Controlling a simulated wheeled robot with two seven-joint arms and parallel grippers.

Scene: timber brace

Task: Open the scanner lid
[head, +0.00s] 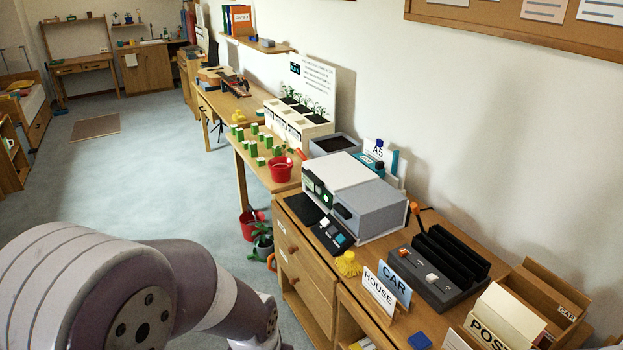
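A boxy white and grey machine (374,211) stands on the wooden desk right of the picture's middle. It looks like the scanner, but I cannot be sure. Its top has a white part at the left and a grey part at the right, and both look flat and closed. A dark control panel (333,235) with a few buttons sits at its front. My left arm comes in from the lower left and runs out at the bottom edge. Neither of my grippers shows.
A dark grey device with upright black slats (437,279) stands right of the machine. HOUSE (378,293) and CAR (395,283) cards and a yellow figure (348,264) stand before it. A red pot (280,169) stands left. Floor (150,165) is open at left.

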